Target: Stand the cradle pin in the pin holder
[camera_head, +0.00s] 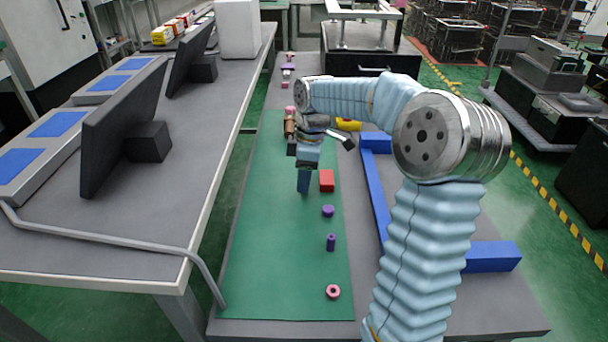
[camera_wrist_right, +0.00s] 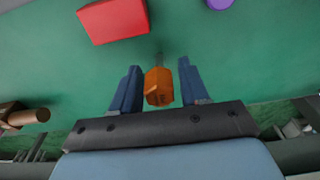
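My right gripper (camera_head: 304,184) points down over the green mat, left of a red block (camera_head: 326,180). In the right wrist view its two fingers (camera_wrist_right: 157,80) are apart, with an orange piece (camera_wrist_right: 158,88) between them. A gap shows beside its right side, so it does not look gripped. The head view hides this piece. A brown cylinder (camera_wrist_right: 25,117) lies at the left of the wrist view; brown also shows beyond the gripper (camera_head: 290,128) in the head view. I cannot tell which piece is the cradle pin or the pin holder. My left gripper is not in view.
On the green mat (camera_head: 265,260) stand a purple round piece (camera_head: 328,210), a slim purple piece (camera_head: 331,242) and a pink ring (camera_head: 333,292). Blue bars (camera_head: 375,190) lie to the right, behind my arm. A yellow piece (camera_head: 348,125) sits farther back. The mat's near left is clear.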

